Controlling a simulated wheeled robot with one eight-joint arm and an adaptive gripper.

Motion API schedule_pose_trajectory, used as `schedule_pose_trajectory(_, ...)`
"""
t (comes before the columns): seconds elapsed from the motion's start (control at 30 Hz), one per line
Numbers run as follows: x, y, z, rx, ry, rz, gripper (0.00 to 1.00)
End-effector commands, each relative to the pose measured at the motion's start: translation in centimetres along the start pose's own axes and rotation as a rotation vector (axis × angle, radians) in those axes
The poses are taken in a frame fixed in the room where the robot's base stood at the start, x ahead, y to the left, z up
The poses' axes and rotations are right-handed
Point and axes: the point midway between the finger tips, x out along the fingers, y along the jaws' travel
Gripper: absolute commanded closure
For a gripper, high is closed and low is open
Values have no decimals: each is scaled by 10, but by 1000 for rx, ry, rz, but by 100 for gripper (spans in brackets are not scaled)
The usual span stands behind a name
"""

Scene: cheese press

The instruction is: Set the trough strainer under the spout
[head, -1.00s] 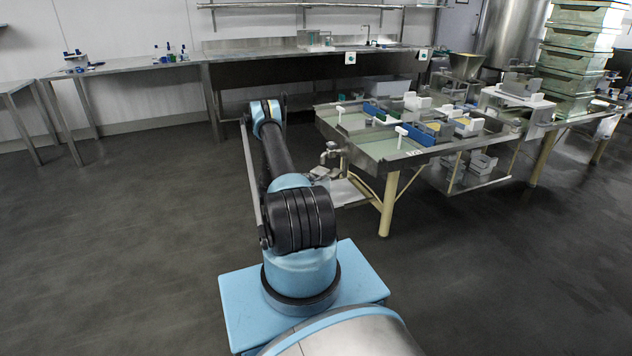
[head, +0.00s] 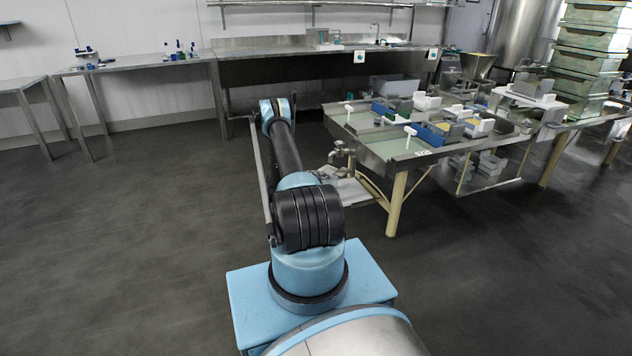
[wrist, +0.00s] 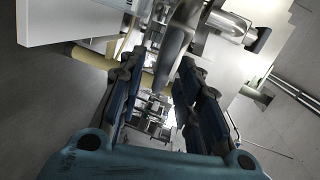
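The spout with its valve (head: 342,152) sticks out from the near left end of the press table. In the wrist view a bare metal pipe (wrist: 178,45) shows just past the fingertips, apparently part of this spout. A pale flat piece (head: 352,190) is below the spout. I cannot tell whether it is the trough strainer; I make out no strainer for certain. My gripper (wrist: 160,72) has its two blue-padded fingers apart, with a gap between them and nothing clearly held. In the head view my arm hides the gripper.
The press table (head: 400,158) carries several moulds and white-handled pieces. Its pale leg (head: 396,205) stands right of my arm. Green crates (head: 583,70) are stacked at the far right. A steel bench (head: 140,64) runs along the back left. The left floor is clear.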

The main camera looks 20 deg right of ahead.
Motion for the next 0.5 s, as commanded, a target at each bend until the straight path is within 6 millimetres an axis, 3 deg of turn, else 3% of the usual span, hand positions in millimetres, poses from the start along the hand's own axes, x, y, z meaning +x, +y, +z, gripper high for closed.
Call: schedule_pose_trajectory(0.5, -66, 1, 2, -9, -4, 2, 68)
